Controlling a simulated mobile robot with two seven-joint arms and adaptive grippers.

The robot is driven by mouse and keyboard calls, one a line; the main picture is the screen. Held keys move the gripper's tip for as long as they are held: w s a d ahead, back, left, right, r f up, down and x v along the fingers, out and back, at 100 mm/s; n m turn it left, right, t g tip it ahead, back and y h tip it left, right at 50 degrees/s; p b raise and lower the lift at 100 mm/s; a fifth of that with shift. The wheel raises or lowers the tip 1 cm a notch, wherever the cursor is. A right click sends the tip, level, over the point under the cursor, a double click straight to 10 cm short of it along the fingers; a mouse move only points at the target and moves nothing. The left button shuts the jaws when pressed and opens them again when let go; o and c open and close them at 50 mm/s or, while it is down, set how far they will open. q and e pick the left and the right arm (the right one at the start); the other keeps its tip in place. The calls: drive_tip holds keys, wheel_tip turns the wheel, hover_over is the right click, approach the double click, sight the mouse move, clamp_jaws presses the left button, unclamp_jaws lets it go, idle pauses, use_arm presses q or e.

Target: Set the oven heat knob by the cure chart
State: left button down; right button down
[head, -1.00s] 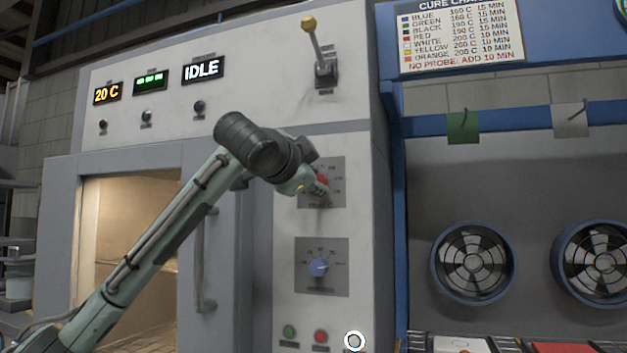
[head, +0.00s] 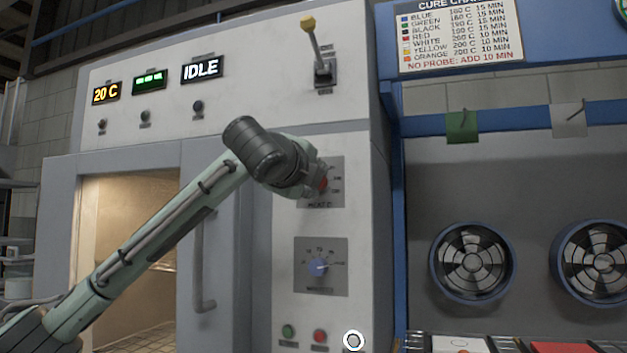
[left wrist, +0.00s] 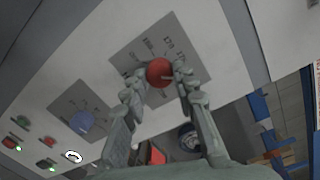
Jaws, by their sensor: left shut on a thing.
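The red heat knob (head: 323,183) sits on the upper dial plate of the oven panel, mostly hidden behind my arm in the head view. In the left wrist view the red knob (left wrist: 160,72) lies between the fingertips of my left gripper (left wrist: 158,84), which is shut on it. The numbers around the dial are partly readable, but the knob's pointer setting cannot be made out. The cure chart (head: 458,36) hangs at the top right, listing colours with temperatures and minutes. My right gripper is not in view.
A blue minutes knob (head: 318,267) sits below the heat dial. Green (head: 288,331) and red (head: 320,336) buttons are under it. The temperature display (head: 106,93) reads 20 C and the status display (head: 202,68) reads IDLE. A yellow-tipped lever (head: 315,45) stands above. The oven opening is left.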

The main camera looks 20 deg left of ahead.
use_arm(q)
drive_tip(key=shift+f+m+t, duration=0.1)
drive_tip(key=shift+m+t, duration=0.2)
drive_tip(key=shift+m, duration=4.2)
drive_tip(key=c, duration=1.2)
unclamp_jaws()
drive_tip(key=s, duration=1.2)
drive_tip(key=shift+d+f, duration=0.1)
drive_tip(key=shift+d, duration=0.1)
